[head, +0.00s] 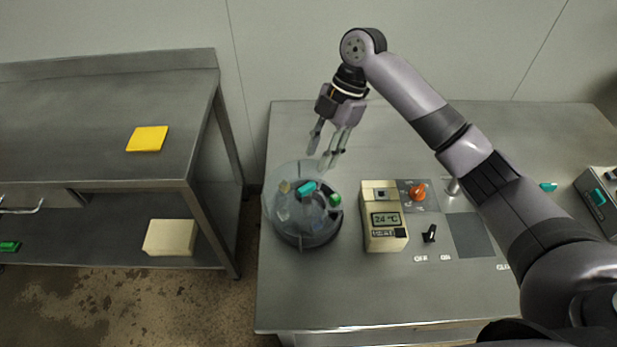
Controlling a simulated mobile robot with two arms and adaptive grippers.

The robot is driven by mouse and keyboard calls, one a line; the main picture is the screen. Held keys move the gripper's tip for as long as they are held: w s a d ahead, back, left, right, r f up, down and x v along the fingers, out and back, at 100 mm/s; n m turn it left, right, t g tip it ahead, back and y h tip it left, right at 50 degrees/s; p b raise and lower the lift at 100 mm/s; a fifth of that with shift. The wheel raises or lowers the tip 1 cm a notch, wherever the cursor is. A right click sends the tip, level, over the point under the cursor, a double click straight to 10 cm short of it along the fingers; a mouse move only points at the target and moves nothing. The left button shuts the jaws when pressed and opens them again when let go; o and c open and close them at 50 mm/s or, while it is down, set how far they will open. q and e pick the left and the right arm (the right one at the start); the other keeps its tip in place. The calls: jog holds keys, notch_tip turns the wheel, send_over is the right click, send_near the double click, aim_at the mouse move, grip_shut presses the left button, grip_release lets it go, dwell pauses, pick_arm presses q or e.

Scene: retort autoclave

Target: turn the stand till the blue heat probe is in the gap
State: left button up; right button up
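The round stand (303,238) sits on the steel table, left of the meter, under or inside a clear cover (276,205). Several coloured pieces show at its top: a teal-blue one (306,188), a green one (335,199) and a beige one (285,186). I cannot tell for sure which is the blue heat probe. The gap in the cover is not clear from here. My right gripper (320,159) is open and empty, fingers pointing down, above the back right of the stand. It appears apart from the stand. My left gripper is not in view.
A beige meter (381,229) reading 24 °C stands right of the stand. Beside it are an orange knob (418,191) and a black switch (430,234). A separate bench (95,125) on the left holds a yellow pad (148,139). Table left and front of the stand is clear.

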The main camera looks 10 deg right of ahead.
aim_at(307, 186)
jog(key=p+x, duration=0.1)
jog(key=x, duration=0.6)
jog(key=shift+s+a+f, duration=0.1)
jog(key=shift+f, duration=0.2)
jog(key=shift+a+f, duration=0.15)
jog(key=shift+f, duration=0.35)
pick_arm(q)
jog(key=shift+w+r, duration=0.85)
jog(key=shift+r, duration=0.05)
pick_arm(e)
grip_shut()
